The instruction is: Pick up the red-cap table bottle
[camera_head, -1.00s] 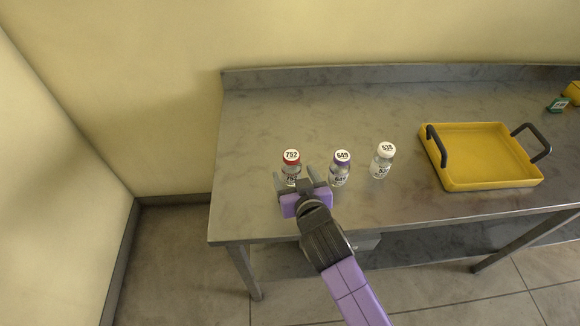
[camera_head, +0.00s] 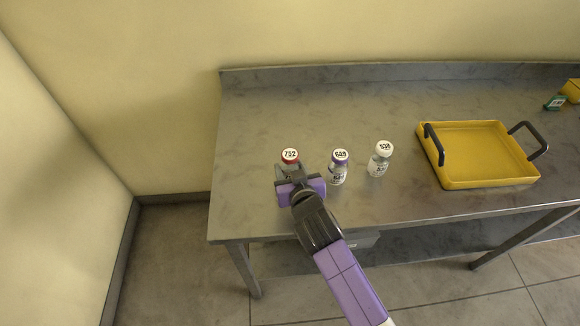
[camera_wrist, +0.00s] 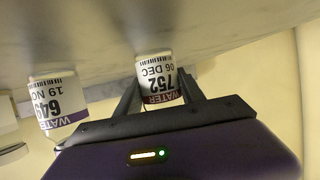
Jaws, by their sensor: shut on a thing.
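The red-cap bottle (camera_head: 290,157), marked 752 on its cap, stands on the metal table at the left end of a row of bottles. My gripper (camera_head: 290,172) is shut on it from the front, and its jaws hide much of the bottle's body. In the wrist view the bottle (camera_wrist: 156,78) sits between the two fingers (camera_wrist: 158,92), with its label reading 752, 06 DEC and WATER. The bottle looks upright, and I cannot tell any gap between it and the table.
A purple-cap bottle (camera_head: 338,167) marked 649 stands close to the right of my gripper. A white-cap bottle (camera_head: 380,159) marked 538 stands further right. A yellow tray (camera_head: 484,183) with dark handles lies beyond it. The table's left part (camera_head: 245,150) is clear.

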